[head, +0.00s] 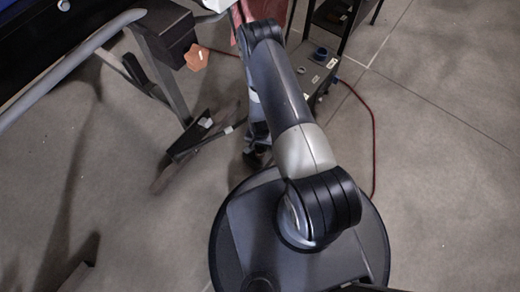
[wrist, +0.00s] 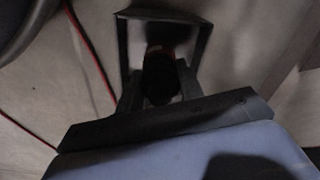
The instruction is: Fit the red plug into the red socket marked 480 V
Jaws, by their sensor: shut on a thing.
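In the wrist view my gripper (wrist: 160,88) is shut on a dark plug (wrist: 160,78) with a red band at its far end. The plug points away from the camera, towards a dark, square-edged frame with a paler inside; I cannot tell whether it touches anything there. In the head view my arm covers much of the middle, and the gripper and plug cannot be made out clearly. A grey socket box (head: 313,68) stands beyond the arm, with a blue socket (head: 320,53) and white labels on top. I cannot make out the red socket or the 480 V mark.
A red cable (head: 373,135) curves over the floor right of the box; red cable (wrist: 92,50) also shows in the wrist view. A dark stand (head: 172,75) with an orange tag (head: 196,57) is on the left. A black rack (head: 345,18) rises behind the box.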

